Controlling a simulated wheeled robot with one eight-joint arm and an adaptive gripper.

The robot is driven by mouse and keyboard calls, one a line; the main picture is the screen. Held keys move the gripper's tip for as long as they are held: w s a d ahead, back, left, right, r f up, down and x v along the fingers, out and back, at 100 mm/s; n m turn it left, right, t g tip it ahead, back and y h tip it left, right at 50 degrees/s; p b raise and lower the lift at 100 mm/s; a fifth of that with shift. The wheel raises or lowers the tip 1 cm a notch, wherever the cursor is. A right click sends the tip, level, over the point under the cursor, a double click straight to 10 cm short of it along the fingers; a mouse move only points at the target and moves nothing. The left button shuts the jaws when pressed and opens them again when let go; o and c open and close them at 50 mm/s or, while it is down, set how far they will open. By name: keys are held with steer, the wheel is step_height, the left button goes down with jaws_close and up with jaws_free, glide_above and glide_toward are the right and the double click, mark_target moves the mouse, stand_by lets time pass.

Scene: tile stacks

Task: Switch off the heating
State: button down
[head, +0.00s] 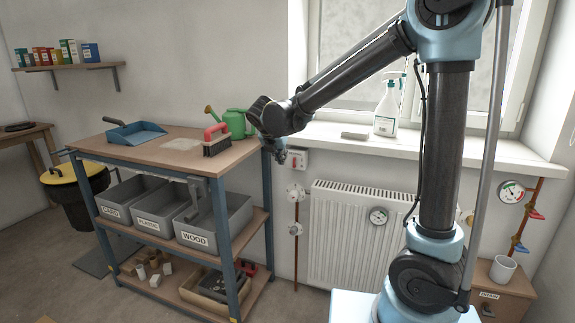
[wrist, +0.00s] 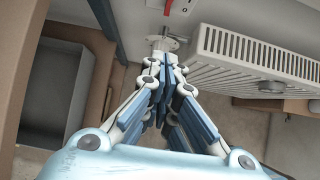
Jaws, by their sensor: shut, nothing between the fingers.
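The white radiator (head: 352,235) hangs on the wall under the window. It fills the upper right of the wrist view (wrist: 262,55). A white valve knob (head: 295,192) is on the pipe at its left, with a second fitting (head: 295,229) lower down. A small white box with a red part (head: 294,160) is on the wall above the knob. My gripper (head: 281,158) is shut and empty, just left of this box. In the wrist view its closed fingertips (wrist: 171,62) point toward a white fitting (wrist: 163,42) beside the radiator; I cannot tell whether they touch it.
A workbench (head: 155,152) with a dustpan (head: 134,133), brush (head: 216,142) and green watering can (head: 237,122) stands left of my gripper. Grey bins (head: 215,222) are beneath. The windowsill (head: 350,143) is above the radiator.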

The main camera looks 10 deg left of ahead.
mark_target(295, 162)
steer(key=shift+s+a+f, duration=0.1)
steer(key=shift+f, duration=0.05)
steer(key=shift+w+r+x, duration=0.25)
steer(key=shift+w+x, duration=0.1)
steer(key=shift+x, duration=1.8)
steer(key=shift+w+r+x, duration=0.25)
steer(key=shift+w+x, duration=0.05)
steer(key=shift+x, duration=1.85)
steer(key=shift+w+r+x, duration=0.25)
steer(key=shift+w+x, duration=0.1)
steer(key=shift+x, duration=1.8)
